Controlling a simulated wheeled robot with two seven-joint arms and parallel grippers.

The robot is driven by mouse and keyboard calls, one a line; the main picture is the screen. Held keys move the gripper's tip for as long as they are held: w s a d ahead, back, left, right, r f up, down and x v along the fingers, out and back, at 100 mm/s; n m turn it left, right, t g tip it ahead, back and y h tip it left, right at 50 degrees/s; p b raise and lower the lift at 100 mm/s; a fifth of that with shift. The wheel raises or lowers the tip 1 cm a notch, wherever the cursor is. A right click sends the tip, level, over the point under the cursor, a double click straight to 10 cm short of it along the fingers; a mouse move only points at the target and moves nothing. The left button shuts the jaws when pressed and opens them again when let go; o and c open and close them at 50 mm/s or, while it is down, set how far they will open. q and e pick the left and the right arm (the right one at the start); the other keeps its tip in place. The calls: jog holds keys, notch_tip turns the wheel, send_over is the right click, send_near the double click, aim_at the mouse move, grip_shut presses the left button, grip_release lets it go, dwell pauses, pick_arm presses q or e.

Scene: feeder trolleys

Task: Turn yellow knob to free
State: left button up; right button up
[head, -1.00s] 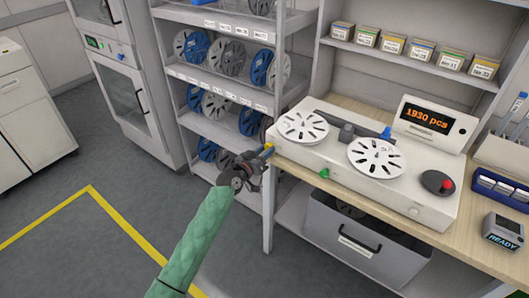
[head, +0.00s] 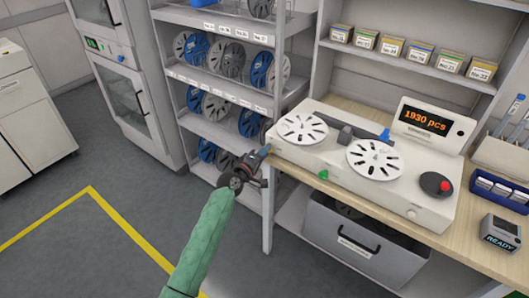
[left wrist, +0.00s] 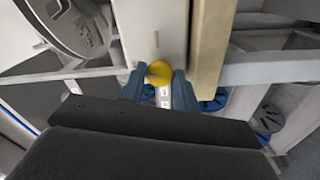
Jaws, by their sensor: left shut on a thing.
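The reel counter (head: 405,204) is a white machine on the bench, with two white reels on top. The yellow knob (left wrist: 160,72) sits at its left end and shows in the left wrist view between my fingertips. In the head view my gripper hides it. My left gripper (head: 264,152) reaches the counter's left end from the left, and its blue fingers are shut on the knob; they also show in the left wrist view (left wrist: 159,86). The knob's pointer and any marks are too small to read. My right gripper is not in view.
A green knob (head: 323,174) is on the counter's front, and a display (head: 427,119) reads "1930 pcs". A shelf rack with reels (head: 222,104) stands behind my left gripper.

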pick_arm(q)
jog(key=n+p, duration=0.1)
jog(key=n, duration=0.2)
jog(key=shift+a+n, duration=0.1)
jog(key=shift+n, duration=0.3)
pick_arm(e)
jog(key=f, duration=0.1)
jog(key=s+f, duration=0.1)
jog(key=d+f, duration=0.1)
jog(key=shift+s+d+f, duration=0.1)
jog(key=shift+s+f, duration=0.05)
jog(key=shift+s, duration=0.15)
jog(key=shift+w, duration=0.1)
pick_arm(q)
jog(key=o, duration=0.9)
jog(key=shift+o, duration=0.2)
jog(key=b+v, duration=0.2)
jog(key=v, duration=0.5)
jog(key=shift+s+a, duration=0.25)
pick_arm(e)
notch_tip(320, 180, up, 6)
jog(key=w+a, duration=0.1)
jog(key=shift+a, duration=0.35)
